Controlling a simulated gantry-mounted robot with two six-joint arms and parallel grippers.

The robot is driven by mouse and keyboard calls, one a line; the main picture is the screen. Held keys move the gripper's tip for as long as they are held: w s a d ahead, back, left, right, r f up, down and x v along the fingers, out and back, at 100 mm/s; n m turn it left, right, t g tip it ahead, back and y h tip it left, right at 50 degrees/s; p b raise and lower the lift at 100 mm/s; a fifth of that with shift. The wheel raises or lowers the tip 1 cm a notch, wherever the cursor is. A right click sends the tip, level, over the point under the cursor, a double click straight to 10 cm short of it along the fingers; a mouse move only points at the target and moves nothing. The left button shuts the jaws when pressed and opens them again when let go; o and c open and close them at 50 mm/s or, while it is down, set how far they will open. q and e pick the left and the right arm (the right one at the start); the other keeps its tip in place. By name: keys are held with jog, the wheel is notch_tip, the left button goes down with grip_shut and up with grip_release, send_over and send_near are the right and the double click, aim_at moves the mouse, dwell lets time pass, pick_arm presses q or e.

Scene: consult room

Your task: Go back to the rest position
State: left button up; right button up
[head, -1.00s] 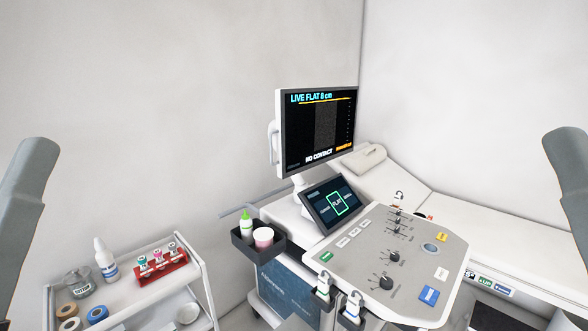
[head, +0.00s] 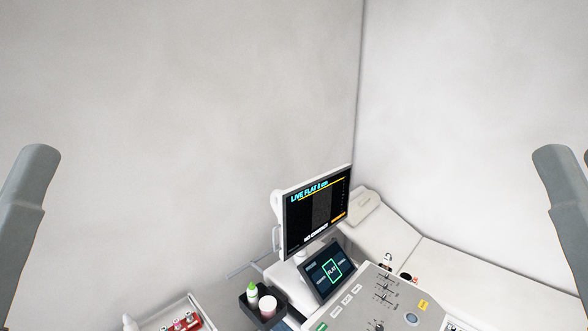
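Parts of my two arms show as grey links at the left and right edges of the head view. Neither gripper is in view, so I cannot see whether they hold anything. The ultrasound machine stands low in the picture. Its monitor (head: 317,212) reads "LIVE FLAT 8 cm" and "NO CONTACT". Below it are a small touch screen (head: 327,272) reading "FLAT" and the control panel (head: 372,303), cut off by the bottom edge.
A white cart (head: 160,317) with a red rack (head: 187,324) is at the bottom left. An exam couch (head: 470,279) lies along the right wall. The space above is bare wall.

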pick_arm(q)
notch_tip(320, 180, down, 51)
jog(key=b, duration=5.1)
jog(key=shift+b, duration=0.35)
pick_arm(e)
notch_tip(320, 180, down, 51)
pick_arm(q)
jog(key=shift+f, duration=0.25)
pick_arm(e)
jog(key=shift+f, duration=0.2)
